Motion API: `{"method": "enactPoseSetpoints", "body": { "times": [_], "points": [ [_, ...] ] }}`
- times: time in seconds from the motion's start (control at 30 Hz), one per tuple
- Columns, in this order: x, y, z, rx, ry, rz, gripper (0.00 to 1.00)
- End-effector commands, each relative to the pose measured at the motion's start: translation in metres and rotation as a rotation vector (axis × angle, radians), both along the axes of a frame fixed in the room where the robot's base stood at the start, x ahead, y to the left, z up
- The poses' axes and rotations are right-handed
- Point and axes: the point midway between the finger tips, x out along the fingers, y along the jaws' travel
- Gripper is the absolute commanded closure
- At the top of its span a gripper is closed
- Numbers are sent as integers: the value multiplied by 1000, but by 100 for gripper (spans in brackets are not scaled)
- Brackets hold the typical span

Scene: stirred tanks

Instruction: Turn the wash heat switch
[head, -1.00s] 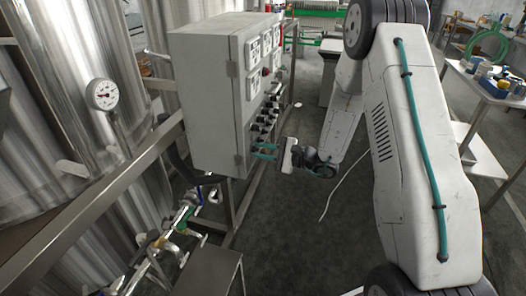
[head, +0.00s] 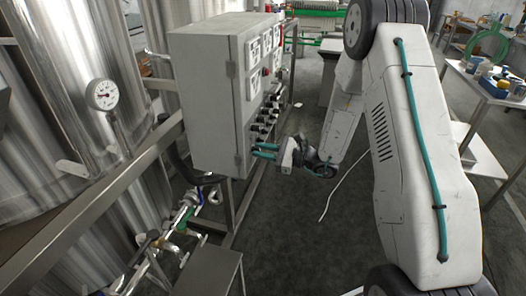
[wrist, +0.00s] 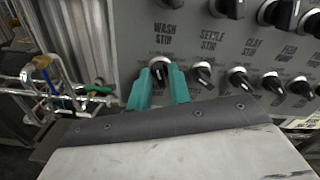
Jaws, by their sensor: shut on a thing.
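My gripper (wrist: 160,78) has its two teal fingers on either side of a small black rotary switch (wrist: 160,66) at the left end of the lower switch row, and is shut on it. The label "WASH STIR" (wrist: 165,33) is printed above this switch. Smaller print just over the switch is too small to read. In the head view my gripper (head: 256,151) reaches left to the lower front of the grey control cabinet (head: 207,100); the held switch is not clear there.
Other black switches, such as one under the settle label (wrist: 203,72), stand close to the right. Pipes and valves (wrist: 55,85) lie left of the cabinet. A steel tank with a gauge (head: 102,94) is at the left, and a cluttered table (head: 490,80) at the right.

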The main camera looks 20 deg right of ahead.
Motion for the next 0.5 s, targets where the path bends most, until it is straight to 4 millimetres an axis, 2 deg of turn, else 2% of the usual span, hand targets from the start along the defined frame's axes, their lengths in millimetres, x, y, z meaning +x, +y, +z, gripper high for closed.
{"method": "enactPoseSetpoints", "body": {
  "times": [0.33, 0.37, 0.4, 0.5],
  "points": [
    [-1, 0, -1, 0, 6, 0, 100],
    [-1, 0, -2, 0, 6, 0, 75],
    [-1, 0, -2, 0, 6, 0, 69],
    [-1, 0, -1, 1, 5, 0, 69]
  ]
}}
